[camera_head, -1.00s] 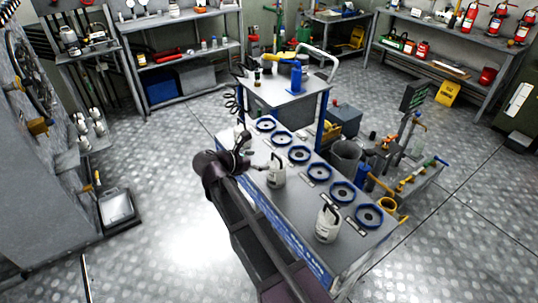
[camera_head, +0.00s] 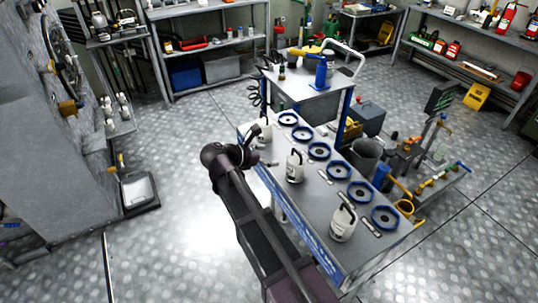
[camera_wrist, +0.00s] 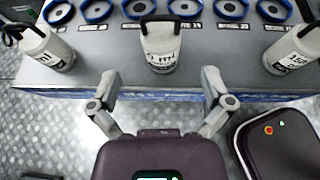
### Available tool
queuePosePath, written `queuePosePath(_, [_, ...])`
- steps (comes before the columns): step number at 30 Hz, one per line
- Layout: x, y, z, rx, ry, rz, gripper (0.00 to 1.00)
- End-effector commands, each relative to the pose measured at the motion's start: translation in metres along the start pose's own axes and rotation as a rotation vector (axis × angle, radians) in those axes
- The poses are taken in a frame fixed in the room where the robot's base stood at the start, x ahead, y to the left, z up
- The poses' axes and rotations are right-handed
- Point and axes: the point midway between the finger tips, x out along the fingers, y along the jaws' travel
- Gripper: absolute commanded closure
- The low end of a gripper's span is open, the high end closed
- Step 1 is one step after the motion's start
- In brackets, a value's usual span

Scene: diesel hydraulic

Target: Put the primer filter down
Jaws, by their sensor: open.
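Three white canisters with black handles and dark printed labels stand upright along the near edge of the grey bench top. In the head view they are the far one (camera_head: 264,130), the middle one (camera_head: 295,169) and the near one (camera_head: 342,224). The labels are too small to tell which is the primer filter. My gripper (camera_head: 262,160) is open and empty beside the bench's near edge. In the wrist view its spread fingers (camera_wrist: 160,78) stand either side of the middle canister's line (camera_wrist: 160,48), back from it with a gap.
A row of blue-rimmed round holders (camera_head: 319,151) runs along the bench top (camera_head: 310,205) behind the canisters. A small table (camera_head: 312,88) with bottles stands beyond the bench's far end. Pipes and valves (camera_head: 440,180) lie to its right. The floor at left is open.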

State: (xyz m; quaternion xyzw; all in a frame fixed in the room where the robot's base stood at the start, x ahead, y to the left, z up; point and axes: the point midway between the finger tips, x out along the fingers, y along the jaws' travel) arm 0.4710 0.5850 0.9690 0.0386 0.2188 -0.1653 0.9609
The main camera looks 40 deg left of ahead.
Motion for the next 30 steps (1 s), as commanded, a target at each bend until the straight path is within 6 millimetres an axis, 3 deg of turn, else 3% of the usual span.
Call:
queuePosePath(12, [0.001,-0.001,0.000,0.002,0.001,-0.001,0.00])
queuePosePath(17, [0.012,-0.008,0.003,0.034,0.017,-0.019,0.00])
queuePosePath(23, [0.051,-0.036,0.010,0.153,0.074,-0.083,0.00])
queuePosePath(30, [0.115,-0.093,0.021,0.393,0.168,-0.213,0.00])
